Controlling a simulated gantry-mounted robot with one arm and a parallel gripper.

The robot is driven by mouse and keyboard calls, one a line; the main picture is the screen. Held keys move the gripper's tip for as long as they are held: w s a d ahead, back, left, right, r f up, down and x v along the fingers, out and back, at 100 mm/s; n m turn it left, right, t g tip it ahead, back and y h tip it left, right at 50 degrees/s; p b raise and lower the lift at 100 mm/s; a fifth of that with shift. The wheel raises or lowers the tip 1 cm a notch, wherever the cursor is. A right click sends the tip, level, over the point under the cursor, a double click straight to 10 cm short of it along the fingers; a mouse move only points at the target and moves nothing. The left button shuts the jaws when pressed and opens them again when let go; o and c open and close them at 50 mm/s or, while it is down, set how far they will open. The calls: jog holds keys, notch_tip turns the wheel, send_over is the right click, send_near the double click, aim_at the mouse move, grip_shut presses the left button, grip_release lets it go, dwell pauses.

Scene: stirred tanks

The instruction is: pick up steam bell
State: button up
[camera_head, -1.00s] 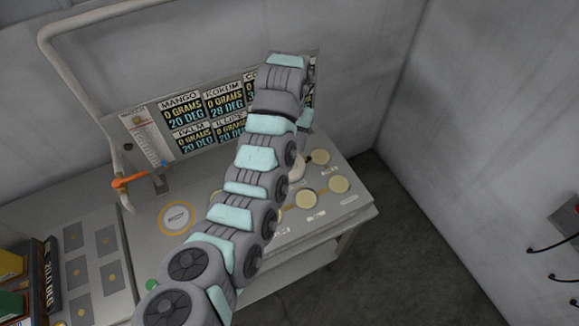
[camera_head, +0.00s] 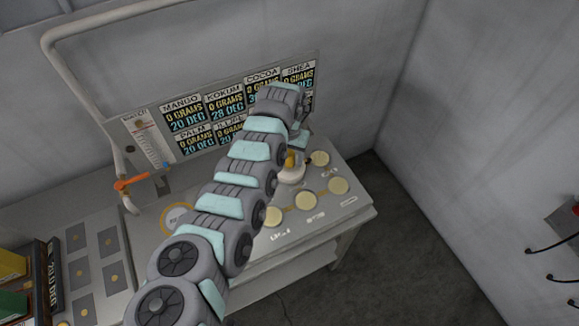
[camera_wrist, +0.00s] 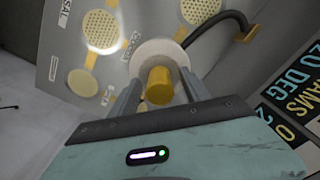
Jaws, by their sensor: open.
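The steam bell (camera_wrist: 150,52) is a pale round bell with a yellow knob (camera_wrist: 158,86) and a dark hose. In the wrist view it sits at upper middle, over the panel of round perforated plates. My gripper (camera_wrist: 160,80) is open, with one finger on each side of the knob; I cannot tell whether they touch it. In the head view the steam bell (camera_head: 292,174) shows at the right part of the counter, just below the end of my arm, which hides part of it.
The counter (camera_head: 345,207) carries several round yellowish plates (camera_head: 306,201). A display board (camera_head: 205,108) with readouts stands behind it. An orange-handled tap (camera_head: 131,183) and a bent pipe are at left. Open floor (camera_head: 400,230) lies to the right.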

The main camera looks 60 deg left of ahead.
grip_shut()
dwell(0.7)
dwell(0.8)
